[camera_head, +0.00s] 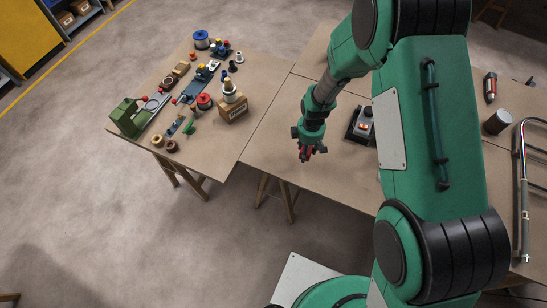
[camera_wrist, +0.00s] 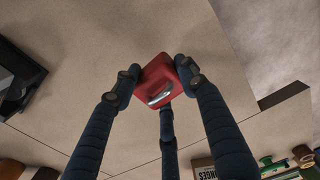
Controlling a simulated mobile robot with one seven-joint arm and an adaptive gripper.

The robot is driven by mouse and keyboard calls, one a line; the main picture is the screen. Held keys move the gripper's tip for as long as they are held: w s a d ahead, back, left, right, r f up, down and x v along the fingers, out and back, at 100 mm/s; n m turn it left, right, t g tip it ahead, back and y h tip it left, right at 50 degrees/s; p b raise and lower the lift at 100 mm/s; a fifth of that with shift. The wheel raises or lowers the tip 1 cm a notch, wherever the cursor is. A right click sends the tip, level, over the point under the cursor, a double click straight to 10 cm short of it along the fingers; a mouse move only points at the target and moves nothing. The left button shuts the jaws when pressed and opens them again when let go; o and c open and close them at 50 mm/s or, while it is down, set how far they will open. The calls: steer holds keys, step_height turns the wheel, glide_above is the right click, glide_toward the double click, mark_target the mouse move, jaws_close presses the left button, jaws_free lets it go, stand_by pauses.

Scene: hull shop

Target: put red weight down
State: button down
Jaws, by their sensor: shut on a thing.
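The red weight (camera_wrist: 158,79) is a red block with a silver bar on its face, held between the three dark fingers of my gripper (camera_wrist: 159,88) in the wrist view. In the head view my gripper (camera_head: 307,152) points down at the table's front edge, left of the middle, with a little red (camera_head: 309,154) showing between its fingers. Most of the weight is hidden there. I cannot tell whether its underside touches the table (camera_head: 257,136).
A dark device with a grey and orange top (camera_head: 362,124) stands right of my gripper. A labelled box (camera_head: 233,112) bearing a pale spool stands to the left, beside several tools and spools. Bare tabletop lies between. A bent metal tube (camera_head: 522,185) lies far right.

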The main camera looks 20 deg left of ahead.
steer(key=s+a, duration=0.2)
steer(key=s, duration=1.4)
steer(key=shift+a+r+m, duration=0.15)
steer(key=shift+a+m, duration=0.05)
steer(key=shift+m, duration=0.1)
glide_above(273, 158)
steer(key=shift+w+a+f, duration=0.1)
steer(key=shift+f, duration=0.7)
steer(key=shift+f, duration=1.75)
steer(key=shift+f, duration=0.15)
steer(key=c, duration=1)
jaws_free()
